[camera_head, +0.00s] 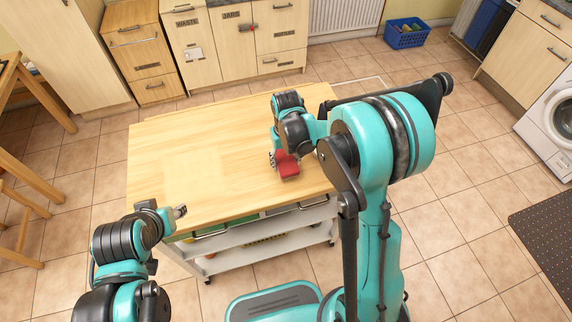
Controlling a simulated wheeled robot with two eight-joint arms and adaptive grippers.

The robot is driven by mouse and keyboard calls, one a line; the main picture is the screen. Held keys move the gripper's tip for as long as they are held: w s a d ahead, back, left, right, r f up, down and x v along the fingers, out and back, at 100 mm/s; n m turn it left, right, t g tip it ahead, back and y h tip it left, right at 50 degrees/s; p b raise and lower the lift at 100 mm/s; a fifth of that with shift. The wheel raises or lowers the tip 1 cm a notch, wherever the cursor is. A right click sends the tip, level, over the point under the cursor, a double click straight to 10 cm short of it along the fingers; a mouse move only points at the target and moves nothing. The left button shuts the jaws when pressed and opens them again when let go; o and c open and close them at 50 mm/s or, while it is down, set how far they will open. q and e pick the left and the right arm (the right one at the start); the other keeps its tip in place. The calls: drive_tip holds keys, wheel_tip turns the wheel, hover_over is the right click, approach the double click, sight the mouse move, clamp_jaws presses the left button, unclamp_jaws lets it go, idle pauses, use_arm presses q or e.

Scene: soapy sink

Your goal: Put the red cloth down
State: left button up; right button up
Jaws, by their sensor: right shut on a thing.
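The red cloth (288,169) is a small folded red piece at the right part of the wooden tabletop (200,155). My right gripper (278,158) is shut on it, at its left and upper side. The wrist hides part of the cloth and the fingers. I cannot tell whether the cloth touches the tabletop or hangs just above it. My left gripper (180,211) is at the front left edge of the table, away from the cloth. Its fingers are too small to tell whether they are open or shut.
The tabletop is bare left of the cloth. The table is a trolley with shelves (255,238) below. Cabinets (220,45) stand behind it. A blue basket (406,36) is on the floor at the back, and a washing machine (552,118) stands at the right.

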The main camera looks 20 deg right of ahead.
drive_tip(key=shift+f, duration=0.95)
drive_tip(key=shift+r, duration=0.1)
drive_tip(key=o, duration=0.8)
drive_tip(key=shift+f+b, duration=0.2)
drive_tip(key=shift+b, duration=0.15)
drive_tip(key=o, duration=0.4)
drive_tip(key=shift+r, duration=0.1)
